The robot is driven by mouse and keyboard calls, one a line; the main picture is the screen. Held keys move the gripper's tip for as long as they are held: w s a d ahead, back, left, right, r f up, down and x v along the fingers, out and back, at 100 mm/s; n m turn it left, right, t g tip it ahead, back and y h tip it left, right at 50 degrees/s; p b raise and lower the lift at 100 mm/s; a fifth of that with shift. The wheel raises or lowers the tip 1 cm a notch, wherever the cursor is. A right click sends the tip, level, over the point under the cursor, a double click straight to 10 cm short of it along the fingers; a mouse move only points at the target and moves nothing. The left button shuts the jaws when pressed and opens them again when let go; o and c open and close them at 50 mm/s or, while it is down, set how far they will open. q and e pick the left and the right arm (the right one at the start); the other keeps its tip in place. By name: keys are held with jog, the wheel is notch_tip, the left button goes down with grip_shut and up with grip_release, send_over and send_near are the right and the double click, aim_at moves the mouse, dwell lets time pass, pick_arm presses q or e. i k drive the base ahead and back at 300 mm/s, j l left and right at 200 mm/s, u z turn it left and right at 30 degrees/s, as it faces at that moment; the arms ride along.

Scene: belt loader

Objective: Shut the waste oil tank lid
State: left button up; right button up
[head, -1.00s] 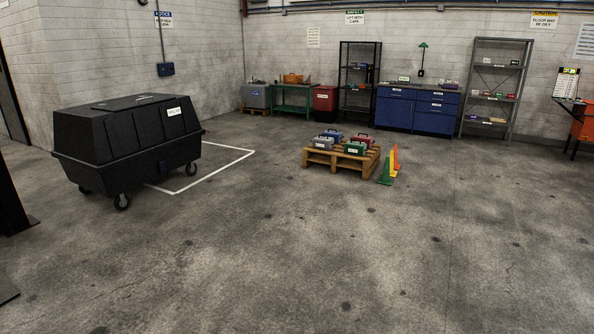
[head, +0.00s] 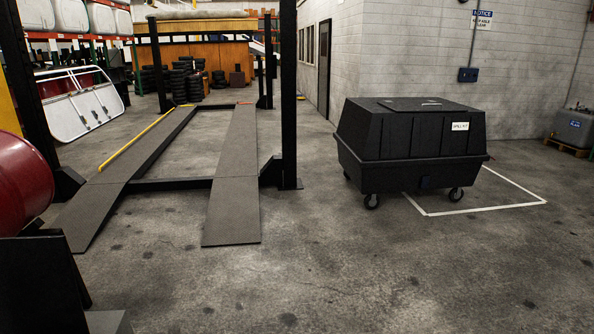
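No tank that I can read as the waste oil tank shows. A grey box-shaped tank (head: 573,128) with a small blue label stands on a wooden pallet at the far right edge, partly cut off. Its label is too small to read, and I cannot tell how its lid stands. A large black wheeled bin (head: 400,150) with a white label that seems to read "spill kit" stands right of centre; its top looks closed. Neither of my grippers is in view.
A vehicle lift with two dark ramps (head: 232,190) and black posts fills the left. A red drum (head: 22,180) and a dark object (head: 40,285) are at the left edge. White lines (head: 480,209) mark the floor by the bin. The front middle floor is clear.

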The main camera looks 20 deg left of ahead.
aim_at(40, 295)
jog(key=i+j+u, duration=0.15)
jog(key=i+u, duration=0.35)
jog(key=i, duration=0.45)
jog(key=i+l+u, duration=0.2)
jog(key=i+u, duration=0.3)
jog(key=i, duration=0.4)
jog(key=i+u, duration=0.3)
jog(key=u, duration=0.15)
jog(key=i+l+u, duration=0.1)
jog(key=i+u, duration=0.15)
jog(key=u, duration=0.2)
jog(key=i+l+u, duration=0.15)
jog(key=i+u, duration=0.15)
jog(key=u, duration=0.15)
jog(key=i+l+u, duration=0.2)
jog(key=u, duration=0.3)
jog(key=i+l+u, duration=0.1)
jog(key=u, duration=0.3)
jog(key=i+l+u, duration=0.15)
jog(key=u, duration=0.3)
jog(key=i+l+u, duration=0.2)
jog(key=u, duration=0.2)
jog(key=i+l+u, duration=0.15)
jog(key=u, duration=0.25)
jog(key=l+u, duration=0.3)
jog(key=u, duration=0.15)
